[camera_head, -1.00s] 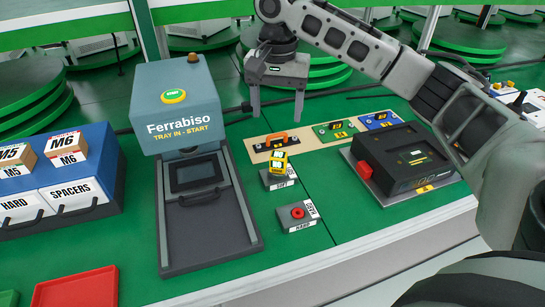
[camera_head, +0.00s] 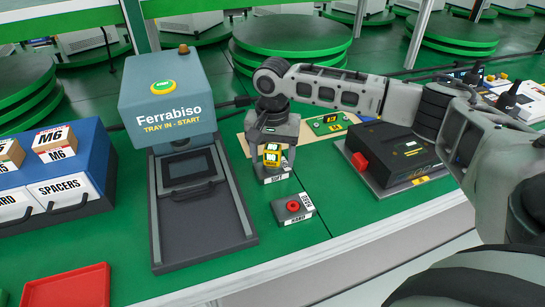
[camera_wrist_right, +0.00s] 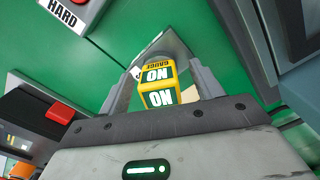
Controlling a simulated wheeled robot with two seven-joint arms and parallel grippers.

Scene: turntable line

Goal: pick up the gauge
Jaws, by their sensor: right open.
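The gauge (camera_head: 272,155) is a small yellow block with green faces, standing on a low grey block in the head view. In the wrist view the fingers (camera_wrist_right: 162,82) straddle the gauge with some gap visible; contact is not clear. My left gripper is not in view.
A "HARD" block (camera_head: 292,208) with a red button sits just in front. The Ferrabiso machine (camera_head: 170,105) stands left. A black device (camera_head: 396,150) with a red button stands right. A red tray (camera_head: 66,286) lies front left.

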